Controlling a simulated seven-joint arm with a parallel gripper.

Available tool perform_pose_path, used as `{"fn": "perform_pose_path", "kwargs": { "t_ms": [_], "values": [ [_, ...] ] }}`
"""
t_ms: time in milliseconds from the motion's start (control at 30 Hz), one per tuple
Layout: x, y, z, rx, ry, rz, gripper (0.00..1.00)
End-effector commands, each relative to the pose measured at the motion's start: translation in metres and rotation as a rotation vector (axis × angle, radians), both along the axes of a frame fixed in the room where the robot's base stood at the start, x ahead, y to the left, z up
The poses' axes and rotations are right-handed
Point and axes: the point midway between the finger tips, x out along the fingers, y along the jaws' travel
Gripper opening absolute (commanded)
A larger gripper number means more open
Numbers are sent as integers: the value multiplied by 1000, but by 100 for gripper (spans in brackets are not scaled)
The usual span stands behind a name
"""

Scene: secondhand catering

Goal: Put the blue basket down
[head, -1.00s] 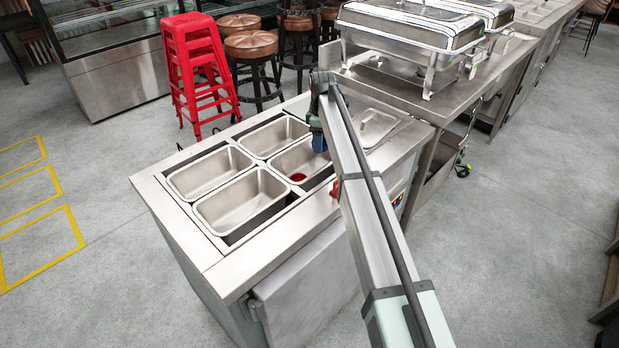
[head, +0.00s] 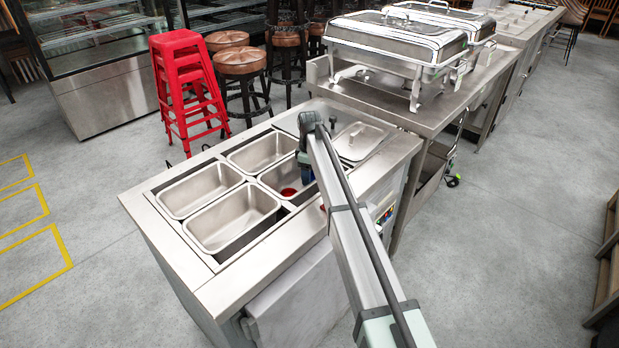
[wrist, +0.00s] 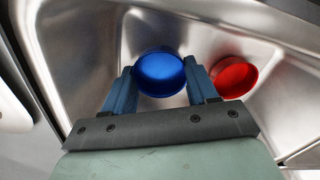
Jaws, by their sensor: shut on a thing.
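The blue basket (wrist: 160,73) shows in the wrist view as a small round blue cup between my fingers. My gripper (wrist: 158,66) is shut on it, with one blue finger at each side. In the head view my gripper (head: 306,166) reaches down into the right-hand front steel pan, and the arm mostly hides the basket there. A red round piece (wrist: 233,77) lies just right of the basket in the wrist view; it also shows in the head view (head: 288,192). I cannot tell whether the basket touches the pan floor.
The steel counter (head: 170,237) holds several sunken pans, including an empty front one (head: 232,220). A lidded pan (head: 357,141) is at the right. Chafing dishes (head: 398,40) stand on the neighbouring table. Red stools (head: 184,85) stand behind the counter.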

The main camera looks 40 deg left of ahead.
Motion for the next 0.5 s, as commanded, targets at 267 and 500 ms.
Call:
{"fn": "perform_pose_path", "kwargs": {
  "t_ms": [267, 500],
  "values": [
    [0, 0, -16, 0, 0, 0, 29],
    [0, 0, -18, 0, 1, 0, 29]
  ]
}}
